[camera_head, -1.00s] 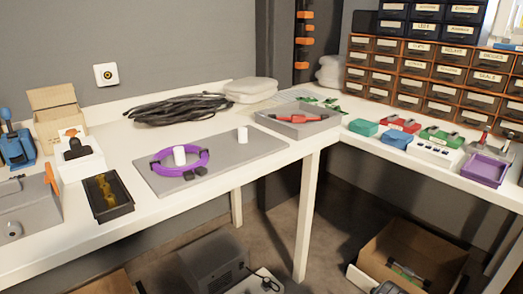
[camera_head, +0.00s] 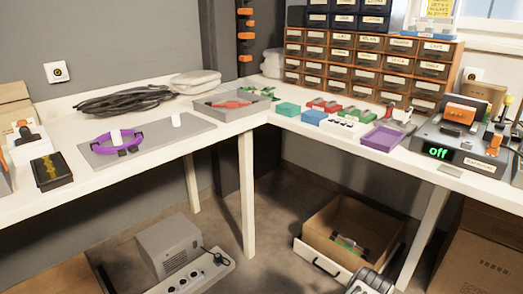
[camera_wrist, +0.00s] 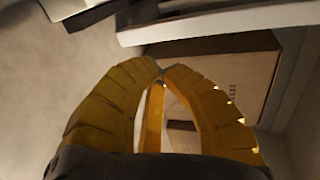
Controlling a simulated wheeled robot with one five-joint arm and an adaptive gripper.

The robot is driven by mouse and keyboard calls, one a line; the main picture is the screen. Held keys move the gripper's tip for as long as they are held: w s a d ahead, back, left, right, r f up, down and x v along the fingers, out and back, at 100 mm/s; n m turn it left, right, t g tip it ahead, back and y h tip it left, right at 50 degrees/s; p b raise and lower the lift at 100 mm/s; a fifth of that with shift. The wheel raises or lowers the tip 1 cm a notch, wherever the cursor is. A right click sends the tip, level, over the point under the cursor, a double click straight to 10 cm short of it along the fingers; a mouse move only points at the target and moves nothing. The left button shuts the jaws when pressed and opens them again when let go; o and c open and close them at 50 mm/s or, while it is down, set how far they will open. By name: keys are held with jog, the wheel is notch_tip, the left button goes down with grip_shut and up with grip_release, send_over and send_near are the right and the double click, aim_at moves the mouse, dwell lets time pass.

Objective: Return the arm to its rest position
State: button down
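My gripper (camera_wrist: 162,72) shows in the wrist view with two curved yellow fingers. Their tips meet, and I see nothing held at the tips. Through the gap between the fingers I see part of the scene behind. The gripper is not clearly seen in the head view. The wrist camera faces a brown carton (camera_wrist: 225,70) below a pale bar or edge (camera_wrist: 225,28), away from the bench top.
An open carton (camera_head: 350,230) and grey box (camera_head: 168,245) stand on the floor below.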

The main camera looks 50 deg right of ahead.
jog(key=w+d+r+n+t+y+p, duration=0.2)
jog(key=w+r+n+t+p, duration=0.5)
jog(key=w+r, duration=1.75)
jog(key=w+a+r+n+y+p, duration=0.2)
jog(key=w+a+r+n+p, duration=0.25)
jog(key=w+a+r, duration=0.35)
jog(key=w+a+r+n+y+p, duration=0.1)
jog(key=w+a+r+n+p, duration=0.3)
jog(key=r, duration=0.6)
jog(key=w+a+r+n+y+p, duration=0.25)
jog(key=w+a+r+p, duration=0.25)
jog(key=w+a+r, duration=0.4)
jog(key=s+a+r+n+y+p, duration=0.15)
jog(key=a+r+n+p, duration=0.4)
jog(key=a+r, duration=0.55)
jog(key=a+r+n+y+p, duration=0.2)
jog(key=a+r+n+p, duration=0.3)
jog(key=a+r, duration=0.7)
jog(key=s+a+r+n+y+p, duration=0.1)
jog(key=s+a+r+n+p, duration=0.3)
jog(key=s+a, duration=0.5)
jog(key=s+a+r+n+g+y+p, duration=0.1)
jog(key=s+a+r+n+p, duration=0.3)
jog(key=s+a, duration=0.5)
jog(key=a+r+y+p, duration=0.1)
jog(key=p, duration=0.1)
jog(key=shift+r+n+g+p, duration=0.15)
jog(key=shift+n+g+p, duration=0.15)
jog(key=shift+n+p, duration=0.05)
